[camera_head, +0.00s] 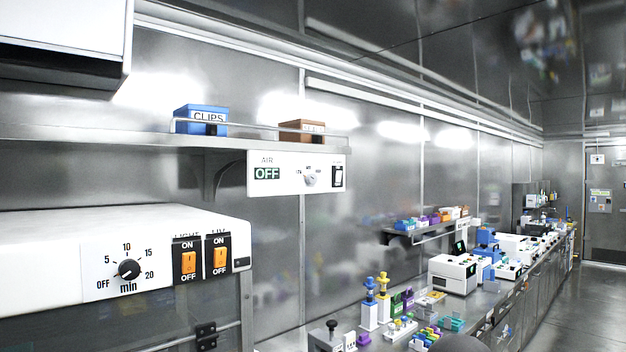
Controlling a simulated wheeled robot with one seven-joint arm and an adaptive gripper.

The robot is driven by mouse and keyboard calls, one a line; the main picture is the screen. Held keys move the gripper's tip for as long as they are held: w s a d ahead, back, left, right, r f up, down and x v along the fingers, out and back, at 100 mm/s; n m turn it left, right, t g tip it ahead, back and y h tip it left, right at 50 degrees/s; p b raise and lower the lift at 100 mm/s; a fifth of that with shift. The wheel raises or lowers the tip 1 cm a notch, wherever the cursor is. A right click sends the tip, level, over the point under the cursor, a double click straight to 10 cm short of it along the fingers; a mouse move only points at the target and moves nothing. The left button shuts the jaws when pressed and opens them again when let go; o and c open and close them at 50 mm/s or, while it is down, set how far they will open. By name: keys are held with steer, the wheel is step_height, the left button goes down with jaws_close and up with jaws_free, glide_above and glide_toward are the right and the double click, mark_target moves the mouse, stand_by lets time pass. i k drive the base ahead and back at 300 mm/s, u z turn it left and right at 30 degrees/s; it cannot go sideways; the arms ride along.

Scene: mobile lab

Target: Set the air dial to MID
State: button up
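The air panel (285,188) is a white box mounted under the shelf on the far wall. It bears the label AIR and a small dark green display (267,174) that reads OFF. The air dial (310,178) is a small light knob right of the display, with tiny marks around it that are too small to read. I cannot tell exactly where it points. A black-framed rocker switch (338,177) sits at the panel's right end. My gripper is not in view.
A white cabinet (60,235) with a black minute dial (129,269) and two orange switches stands at the near left. The shelf (240,142) holds a blue CLIPS box (202,119) and a brown box (302,130). A crowded bench runs right; floor (590,310) is clear beyond.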

mark_target(311, 179)
steer(key=k, duration=0.5)
steer(key=z, duration=1)
steer(key=i, duration=1.05)
steer(key=u, duration=1.45)
